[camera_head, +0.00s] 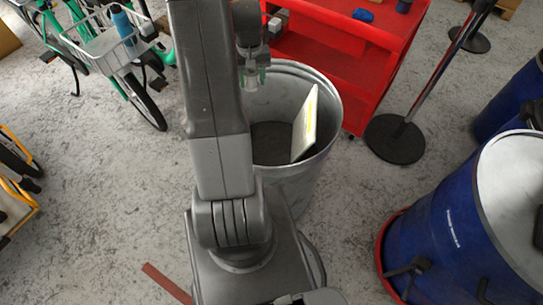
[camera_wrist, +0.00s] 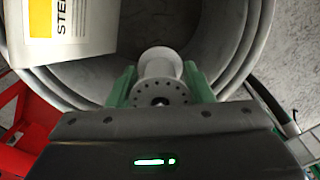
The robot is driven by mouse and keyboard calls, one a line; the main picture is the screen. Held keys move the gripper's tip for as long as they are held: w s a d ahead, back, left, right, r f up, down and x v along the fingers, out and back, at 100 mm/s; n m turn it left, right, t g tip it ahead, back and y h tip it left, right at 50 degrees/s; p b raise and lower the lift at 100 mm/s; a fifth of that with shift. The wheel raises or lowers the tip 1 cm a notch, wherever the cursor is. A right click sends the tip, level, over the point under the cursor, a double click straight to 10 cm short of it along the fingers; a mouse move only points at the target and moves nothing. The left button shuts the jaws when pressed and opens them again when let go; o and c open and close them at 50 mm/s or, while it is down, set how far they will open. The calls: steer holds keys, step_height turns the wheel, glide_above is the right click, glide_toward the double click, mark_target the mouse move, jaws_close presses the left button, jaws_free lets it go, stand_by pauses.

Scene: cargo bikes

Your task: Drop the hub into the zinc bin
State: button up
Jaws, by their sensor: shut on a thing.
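The zinc bin (camera_head: 328,95) is a grey, round, open-topped bin on the floor, partly hidden by my arm in the head view. Its wall also shows in the wrist view (camera_wrist: 237,62). The hub (camera_wrist: 160,90) is a silver spool shape with holes around its flange. My gripper (camera_wrist: 163,84) has green fingers shut on the hub, one on each side, and the hub shows against the bin's inside. In the head view my gripper (camera_head: 254,76) is at the bin's upper left rim; the hub is hard to make out there.
A white card with yellow (camera_head: 304,125) leans inside the bin at its right. A red cart (camera_head: 325,62) stands behind the bin. A post with a round black base (camera_head: 395,140) and a blue drum (camera_head: 440,240) stand to the right. Green bikes (camera_head: 140,95) are at left.

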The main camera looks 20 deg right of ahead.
mark_target(253, 86)
steer(key=shift+f+b, duration=0.7)
steer(key=shift+f, duration=0.85)
steer(key=o, duration=1.1)
steer(key=shift+r, duration=0.15)
step_height(253, 86, up, 14)
steer(key=shift+f, duration=0.15)
steer(key=shift+f, duration=0.1)
